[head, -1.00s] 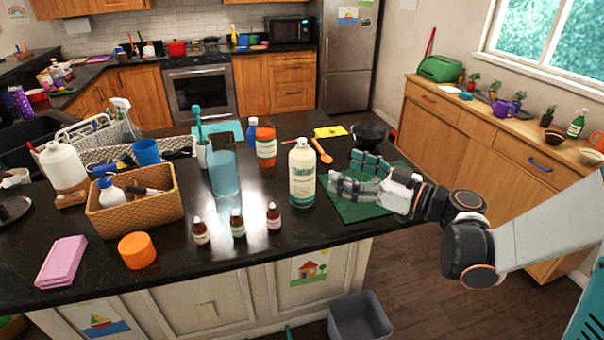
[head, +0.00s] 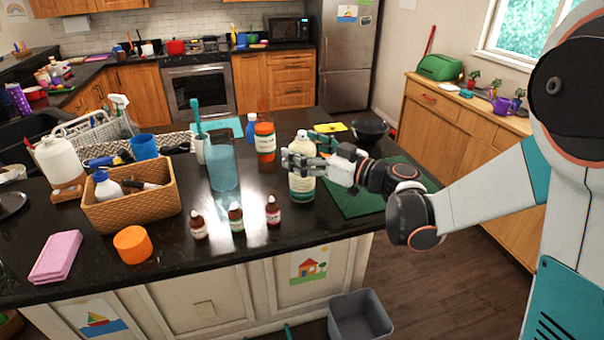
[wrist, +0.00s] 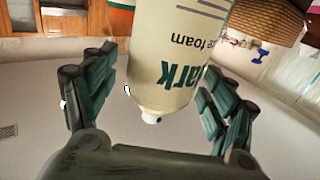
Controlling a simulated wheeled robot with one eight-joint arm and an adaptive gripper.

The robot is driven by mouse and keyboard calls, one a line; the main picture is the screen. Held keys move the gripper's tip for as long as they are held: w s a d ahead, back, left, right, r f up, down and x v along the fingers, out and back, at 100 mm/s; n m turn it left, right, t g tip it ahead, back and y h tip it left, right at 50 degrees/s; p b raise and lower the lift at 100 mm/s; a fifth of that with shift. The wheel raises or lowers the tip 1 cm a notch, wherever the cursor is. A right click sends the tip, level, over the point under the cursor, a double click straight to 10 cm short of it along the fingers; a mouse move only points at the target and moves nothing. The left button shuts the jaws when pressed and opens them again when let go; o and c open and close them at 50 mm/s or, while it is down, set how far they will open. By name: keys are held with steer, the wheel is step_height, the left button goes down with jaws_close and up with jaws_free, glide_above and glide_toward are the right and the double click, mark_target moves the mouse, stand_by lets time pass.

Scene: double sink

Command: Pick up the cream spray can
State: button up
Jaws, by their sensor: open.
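The cream spray can (head: 302,188) with green lettering stands upright on the dark counter in the head view. My gripper (head: 306,160) is at the can's upper part, reaching in from the right, and its fingers partly hide the can. In the wrist view the can (wrist: 180,60) lies between the two finger pads of my gripper (wrist: 148,105), which are spread wide. Gaps show between the can and the fingers near its end in that view. The gripper is open.
Small brown dropper bottles (head: 236,218) stand in front. A green mat (head: 362,203) lies right under my arm, with a black bowl (head: 369,133) behind. A wicker basket (head: 130,210) stands left.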

steer(key=shift+a, duration=0.1)
steer(key=shift+c, duration=0.6)
jaws_close()
steer(key=shift+r, duration=0.1)
